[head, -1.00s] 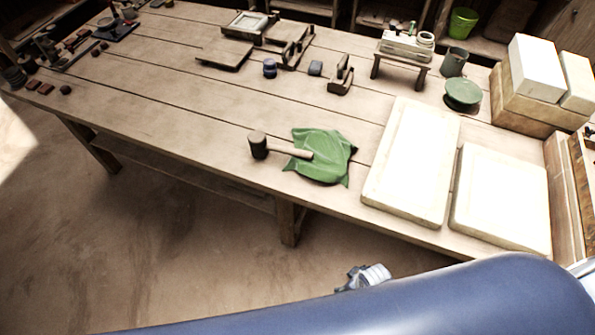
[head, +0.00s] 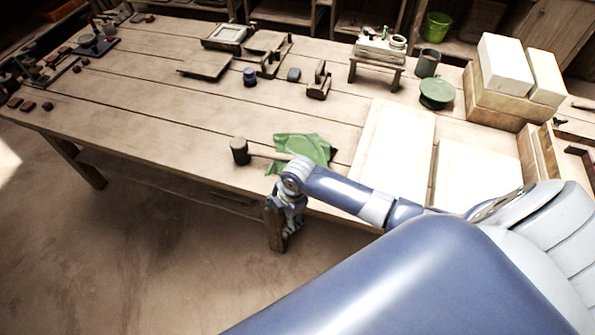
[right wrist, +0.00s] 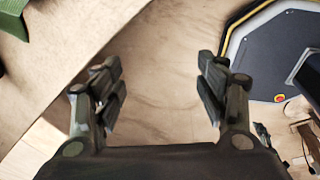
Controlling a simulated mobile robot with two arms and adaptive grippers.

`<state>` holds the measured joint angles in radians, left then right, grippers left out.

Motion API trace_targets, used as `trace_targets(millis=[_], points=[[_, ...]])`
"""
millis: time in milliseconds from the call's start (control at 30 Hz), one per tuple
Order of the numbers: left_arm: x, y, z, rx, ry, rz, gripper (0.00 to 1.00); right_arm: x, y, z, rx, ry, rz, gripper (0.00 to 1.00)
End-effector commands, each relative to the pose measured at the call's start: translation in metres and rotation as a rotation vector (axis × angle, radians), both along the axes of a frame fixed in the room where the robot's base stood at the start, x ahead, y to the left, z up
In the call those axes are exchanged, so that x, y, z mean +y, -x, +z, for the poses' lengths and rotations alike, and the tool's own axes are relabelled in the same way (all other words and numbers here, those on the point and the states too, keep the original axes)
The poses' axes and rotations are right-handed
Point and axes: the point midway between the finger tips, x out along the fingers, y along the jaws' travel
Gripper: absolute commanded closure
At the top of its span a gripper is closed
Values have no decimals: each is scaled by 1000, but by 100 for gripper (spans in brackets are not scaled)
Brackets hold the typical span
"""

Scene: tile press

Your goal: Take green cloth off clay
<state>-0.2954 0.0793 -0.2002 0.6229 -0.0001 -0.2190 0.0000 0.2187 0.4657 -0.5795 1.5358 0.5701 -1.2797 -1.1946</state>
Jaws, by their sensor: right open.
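The green cloth (head: 304,147) lies crumpled near the front edge of the wooden table in the head view, its lower part hidden by my right arm. A mallet (head: 240,151) with a dark head lies with its handle over the cloth. No clay shows; I cannot tell what is under the cloth. My right gripper (head: 283,222) hangs in front of the table edge, below the cloth and apart from it. In the right wrist view the right gripper (right wrist: 162,88) is open and empty, with a bit of green cloth (right wrist: 14,38) at the top left. My left gripper is not in view.
Two pale slabs (head: 392,140) lie right of the cloth. A green round-topped stand (head: 437,92), pale blocks (head: 505,65) and a small bench (head: 377,70) stand behind them. The table (head: 170,125) left of the mallet is clear.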

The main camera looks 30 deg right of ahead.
Motion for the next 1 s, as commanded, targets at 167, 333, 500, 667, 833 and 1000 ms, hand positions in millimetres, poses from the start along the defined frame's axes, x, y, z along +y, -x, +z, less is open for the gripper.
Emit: trace_targets(millis=[167,333,500,667,833,1000], points=[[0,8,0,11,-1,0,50,-41,-41,43,-5,103,362,33],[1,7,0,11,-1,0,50,-92,-69,93,25,183,714,33],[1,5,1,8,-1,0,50,-128,-81,130,54,211,933,33],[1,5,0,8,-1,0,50,-140,-83,141,63,212,1011,33],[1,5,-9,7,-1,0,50,-140,-82,133,64,211,1018,33],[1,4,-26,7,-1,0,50,-140,-82,116,63,211,1017,33]])
